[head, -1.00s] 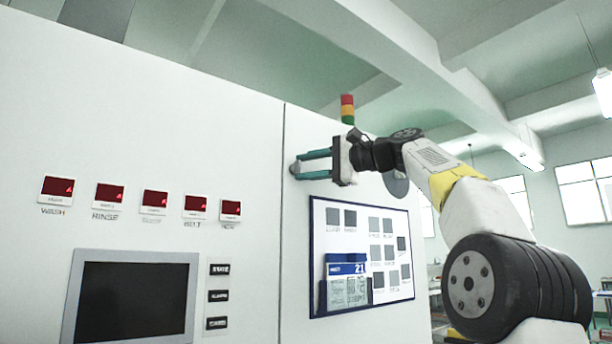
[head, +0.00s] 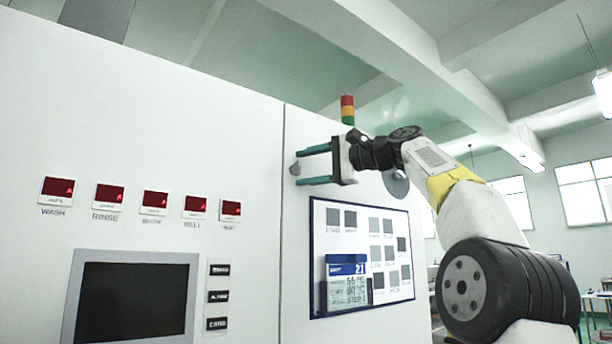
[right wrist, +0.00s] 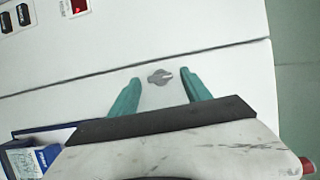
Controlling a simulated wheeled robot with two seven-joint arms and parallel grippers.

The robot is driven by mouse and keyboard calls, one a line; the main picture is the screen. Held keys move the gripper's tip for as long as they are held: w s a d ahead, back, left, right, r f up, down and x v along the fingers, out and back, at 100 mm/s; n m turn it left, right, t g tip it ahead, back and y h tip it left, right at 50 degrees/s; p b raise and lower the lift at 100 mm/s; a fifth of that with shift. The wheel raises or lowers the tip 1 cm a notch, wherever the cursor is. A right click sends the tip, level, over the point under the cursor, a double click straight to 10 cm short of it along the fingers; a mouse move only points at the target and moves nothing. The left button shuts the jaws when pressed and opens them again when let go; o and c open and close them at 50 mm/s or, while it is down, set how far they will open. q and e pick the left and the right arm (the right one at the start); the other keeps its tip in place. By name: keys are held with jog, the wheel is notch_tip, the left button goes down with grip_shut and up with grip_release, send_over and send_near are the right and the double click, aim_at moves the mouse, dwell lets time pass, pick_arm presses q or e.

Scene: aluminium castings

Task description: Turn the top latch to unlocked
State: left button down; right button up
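The top latch is a small grey knob (head: 295,169) on the white panel, just right of the vertical seam. In the right wrist view the latch (right wrist: 160,77) looks elongated, with a notched end towards the right. My right gripper (head: 298,167) is open, its two teal fingers one above the other, with the latch between their tips in the picture. In the right wrist view the fingers (right wrist: 160,76) stand on either side of the latch with a gap at each side. I cannot tell how far the tips are from the panel. My left gripper is not in view.
A blue-framed board (head: 408,290) with a calendar-like display (head: 347,285) is below the gripper. Several red indicators (head: 154,203) and a dark screen (head: 135,300) are on the left panel. A grey disc (head: 397,184) shows behind my right arm. A signal light (head: 347,109) stands above.

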jog(key=v, duration=0.8)
jog(key=shift+a, duration=0.1)
dwell(0.3)
jog(key=s+f+h, duration=0.2)
jog(key=f+h, duration=0.2)
jog(key=f, duration=0.7)
jog(key=s+f+h, duration=0.3)
jog(key=f+h, duration=0.1)
jog(key=f, duration=0.8)
jog(key=s+d+f+n+g+h, duration=0.1)
jog(key=s+d+f+n, duration=0.1)
jog(key=s+f, duration=0.4)
jog(key=s+d+f+n+g+h, duration=0.1)
jog(key=s+f, duration=0.4)
jog(key=f, duration=0.9)
jog(key=s+d+f+n+g+h, duration=0.1)
jog(key=s+d+f+n+h, duration=0.2)
jog(key=s+f, duration=0.3)
notch_tip(320, 180, down, 5)
jog(key=shift+s+d+r+n, duration=0.15)
jog(key=shift+s+n, duration=0.15)
jog(key=shift+n, duration=0.1)
